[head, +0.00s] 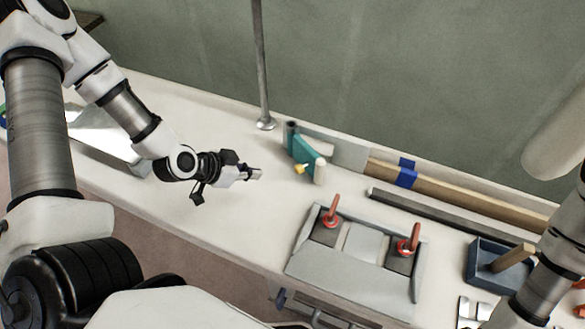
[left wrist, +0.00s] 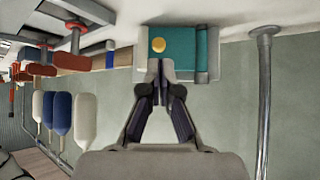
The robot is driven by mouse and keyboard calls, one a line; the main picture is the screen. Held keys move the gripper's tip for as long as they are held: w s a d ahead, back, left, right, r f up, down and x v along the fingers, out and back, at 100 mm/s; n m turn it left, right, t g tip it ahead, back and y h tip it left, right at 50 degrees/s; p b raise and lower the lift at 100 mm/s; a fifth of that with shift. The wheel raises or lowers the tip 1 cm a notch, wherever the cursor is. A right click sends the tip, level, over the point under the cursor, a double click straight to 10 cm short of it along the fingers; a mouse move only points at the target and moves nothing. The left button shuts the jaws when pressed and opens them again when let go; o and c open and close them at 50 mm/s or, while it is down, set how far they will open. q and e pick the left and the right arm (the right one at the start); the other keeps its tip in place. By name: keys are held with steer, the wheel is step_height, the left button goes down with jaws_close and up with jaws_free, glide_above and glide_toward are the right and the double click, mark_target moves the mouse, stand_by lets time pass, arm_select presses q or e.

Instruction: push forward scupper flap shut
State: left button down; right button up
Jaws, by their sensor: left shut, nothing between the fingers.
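A teal flap (head: 304,152) with a round yellow knob (head: 299,169) stands on the white bench beside a pale block; I take it for the forward scupper flap. In the left wrist view the teal flap (left wrist: 181,43) faces me, with the yellow knob (left wrist: 158,45) just beyond my fingertips. My left gripper (head: 258,174) is shut and empty, to the left of the knob, with a visible gap in the head view. Whether the fingertips touch the flap in the wrist view is hard to tell. My right gripper is not in view; only its arm shows at lower right.
A grey metal post (head: 262,70) stands behind the left gripper. A grey console (head: 345,275) with two red-handled levers (head: 330,211) lies to the right. A wooden strip (head: 450,192) with blue tape runs along the wall. A blue-grey box (head: 483,272) sits at right.

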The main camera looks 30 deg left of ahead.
mark_target(314, 166)
arm_select(q)
steer(key=b+x, duration=0.1)
steer(key=x, duration=0.7)
steer(key=shift+w+d+f, duration=0.1)
steer(key=shift+w+d, duration=0.05)
steer(key=shift+d, duration=0.05)
steer(key=shift+w+d+f, duration=0.1)
steer(key=shift+w+d, duration=0.2)
steer(key=shift+w, duration=0.25)
steer(key=shift+w+d+f, duration=0.1)
steer(key=shift+w+d, duration=0.2)
steer(key=shift+w, duration=0.2)
steer(key=shift+w+d, duration=0.2)
steer(key=shift+w, duration=0.1)
steer(key=shift+w+d+f, duration=0.2)
steer(key=shift+w, duration=0.15)
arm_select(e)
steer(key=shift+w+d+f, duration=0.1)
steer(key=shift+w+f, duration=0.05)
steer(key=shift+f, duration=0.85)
arm_select(q)
steer(key=shift+d, duration=0.1)
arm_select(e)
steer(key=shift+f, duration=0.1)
